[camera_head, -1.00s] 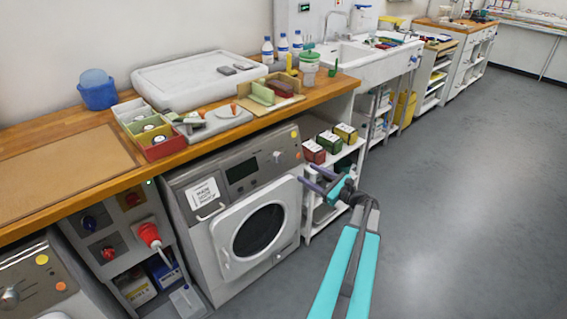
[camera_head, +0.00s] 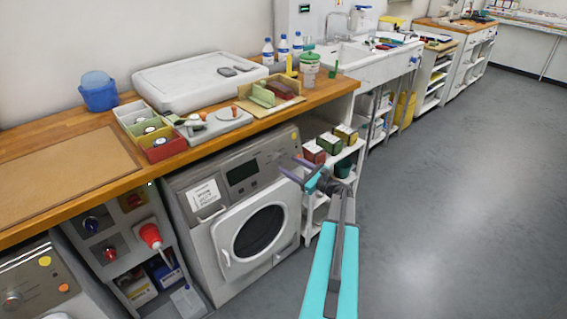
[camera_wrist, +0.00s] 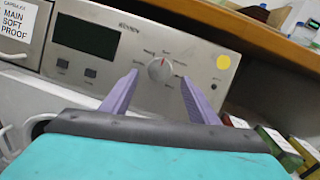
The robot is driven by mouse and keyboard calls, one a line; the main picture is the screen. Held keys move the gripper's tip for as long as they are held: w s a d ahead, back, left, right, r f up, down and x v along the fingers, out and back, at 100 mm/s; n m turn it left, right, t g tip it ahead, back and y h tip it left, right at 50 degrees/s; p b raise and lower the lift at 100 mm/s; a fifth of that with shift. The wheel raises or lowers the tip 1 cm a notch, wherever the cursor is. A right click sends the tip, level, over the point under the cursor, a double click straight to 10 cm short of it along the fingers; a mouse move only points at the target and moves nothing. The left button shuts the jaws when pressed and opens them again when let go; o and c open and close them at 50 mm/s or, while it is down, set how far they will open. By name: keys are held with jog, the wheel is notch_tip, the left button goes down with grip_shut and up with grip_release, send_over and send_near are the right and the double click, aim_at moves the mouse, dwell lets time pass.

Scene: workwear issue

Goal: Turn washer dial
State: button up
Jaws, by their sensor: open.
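The washer (camera_head: 222,262) stands under the wooden counter, with its round door (camera_head: 258,232) on the front. Its dial (camera_wrist: 160,69) is a round silver knob on the control panel, right of the dark display (camera_wrist: 86,36) in the wrist view. In the head view my gripper hides the dial. My gripper (camera_head: 297,170) is open and empty in front of the panel's right end. In the wrist view its two purple fingers (camera_wrist: 158,98) point at the panel, one on each side of the dial and apart from it. Whether they reach its depth I cannot tell.
A yellow round spot (camera_wrist: 223,62) is right of the dial. The counter edge (camera_wrist: 262,32) overhangs above the panel. A white shelf (camera_head: 318,200) with small boxes stands close on the right. Open grey floor (camera_head: 440,210) lies to the right.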

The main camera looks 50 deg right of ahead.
aim_at(282, 161)
jog(key=shift+w+a, duration=0.1)
jog(key=shift+w, duration=1.85)
jog(key=c, duration=0.9)
jog(key=shift+a, duration=0.3)
jog(key=shift+c, duration=0.7)
jog(key=shift+d+f, duration=0.1)
jog(key=shift+d, duration=0.15)
